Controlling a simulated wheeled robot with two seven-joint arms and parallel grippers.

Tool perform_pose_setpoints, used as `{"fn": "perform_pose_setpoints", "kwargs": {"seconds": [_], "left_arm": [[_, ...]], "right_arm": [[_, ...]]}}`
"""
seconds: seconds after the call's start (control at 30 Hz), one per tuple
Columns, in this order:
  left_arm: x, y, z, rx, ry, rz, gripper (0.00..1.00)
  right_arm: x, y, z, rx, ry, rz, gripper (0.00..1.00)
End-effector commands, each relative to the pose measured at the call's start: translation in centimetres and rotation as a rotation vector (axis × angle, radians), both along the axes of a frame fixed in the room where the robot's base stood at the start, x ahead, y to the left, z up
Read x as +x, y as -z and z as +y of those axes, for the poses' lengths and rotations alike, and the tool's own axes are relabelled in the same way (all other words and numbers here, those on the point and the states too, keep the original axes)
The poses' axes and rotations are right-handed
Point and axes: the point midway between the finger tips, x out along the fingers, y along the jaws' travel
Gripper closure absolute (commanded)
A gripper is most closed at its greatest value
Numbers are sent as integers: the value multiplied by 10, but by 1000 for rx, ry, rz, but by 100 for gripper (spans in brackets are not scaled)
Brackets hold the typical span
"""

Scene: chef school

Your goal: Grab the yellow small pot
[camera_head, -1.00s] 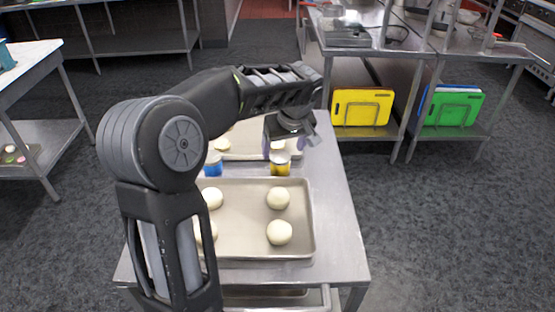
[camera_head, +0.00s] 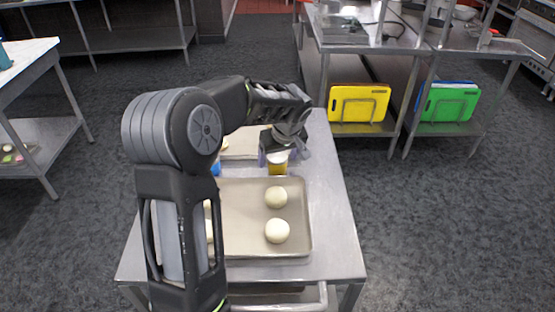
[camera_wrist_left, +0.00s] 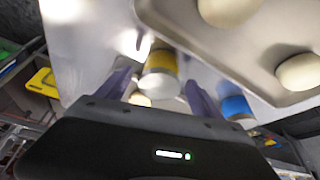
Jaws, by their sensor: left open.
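The small yellow pot (camera_head: 277,168) has a white top and stands on the metal table between the two baking trays. It also shows in the left wrist view (camera_wrist_left: 160,75), between the two fingers. My left gripper (camera_head: 276,158) is open, above and around the pot's upper part; I cannot tell whether a finger touches it. The gripper also shows in the left wrist view (camera_wrist_left: 160,92). A blue small pot (camera_head: 216,168) stands to the left, partly hidden by my arm, and shows right of the fingers in the wrist view (camera_wrist_left: 236,103). My right gripper is not in view.
The near baking tray (camera_head: 245,246) holds dough balls (camera_head: 277,231) right in front of the pots. The far tray (camera_head: 238,145) is partly hidden by my left arm. The table (camera_head: 335,215) is bare along its right side. Yellow (camera_head: 358,103) and green (camera_head: 448,103) boards stand on a shelf beyond.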

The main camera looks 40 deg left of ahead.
Motion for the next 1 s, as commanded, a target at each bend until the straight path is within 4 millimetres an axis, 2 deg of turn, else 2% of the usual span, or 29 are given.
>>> {"fn": "perform_pose_setpoints", "kwargs": {"seconds": [0.2,0.77,1.0], "left_arm": [[4,18,7,1,0,-1,24],[4,18,7,1,0,-1,24],[4,18,7,1,0,-1,42]], "right_arm": [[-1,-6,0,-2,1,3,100],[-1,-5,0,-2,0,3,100],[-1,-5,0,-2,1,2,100]]}}
